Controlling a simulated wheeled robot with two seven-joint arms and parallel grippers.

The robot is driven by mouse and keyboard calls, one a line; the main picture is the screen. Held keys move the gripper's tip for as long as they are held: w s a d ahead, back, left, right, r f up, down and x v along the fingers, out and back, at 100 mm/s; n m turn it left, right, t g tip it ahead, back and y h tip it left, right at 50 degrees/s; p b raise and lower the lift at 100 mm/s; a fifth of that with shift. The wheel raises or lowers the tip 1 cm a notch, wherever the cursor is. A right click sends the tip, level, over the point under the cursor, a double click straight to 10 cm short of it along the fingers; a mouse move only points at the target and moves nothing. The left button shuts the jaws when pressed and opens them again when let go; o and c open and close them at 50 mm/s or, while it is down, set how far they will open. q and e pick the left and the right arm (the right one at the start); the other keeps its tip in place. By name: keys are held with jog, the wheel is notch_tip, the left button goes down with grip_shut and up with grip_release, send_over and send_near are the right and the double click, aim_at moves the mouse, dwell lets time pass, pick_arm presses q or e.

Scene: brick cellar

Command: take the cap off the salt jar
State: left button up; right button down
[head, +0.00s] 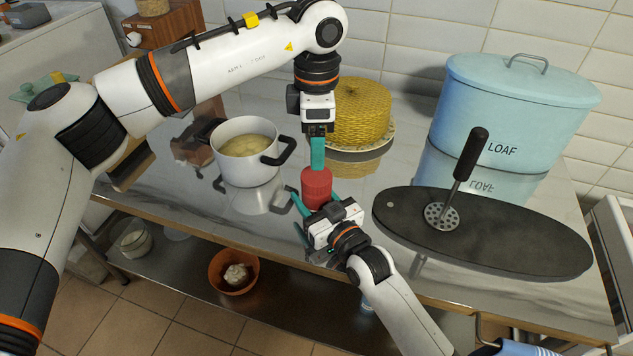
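A red, rounded cylinder (317,184), seemingly the salt jar's cap, is near the front of the steel counter, its lower part hidden by my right gripper. Any jar body under it is hidden. My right gripper (315,201) comes from the front with one teal finger on each side of the red piece; whether they press on it is unclear. My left gripper (317,155) points straight down from above, with its fingertips at the top of the red piece. It is seen edge-on, so its opening does not show.
A two-handled pot (246,180) stands left of the grippers. A yellow woven dome (358,112) on a plate is behind them. To the right are a dark oval board (500,240) with a masher (465,170) and a blue LOAF bin (515,110). An orange bowl (222,284) sits on the lower shelf.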

aim_at(317, 175)
pick_arm(q)
jog(key=m, duration=0.9)
jog(key=shift+m, duration=0.4)
jog(key=m, duration=0.7)
jog(key=shift+f+m, duration=0.15)
jog(key=shift+m, duration=0.15)
notch_tip(317, 175, down, 8)
jog(key=shift+r, duration=0.15)
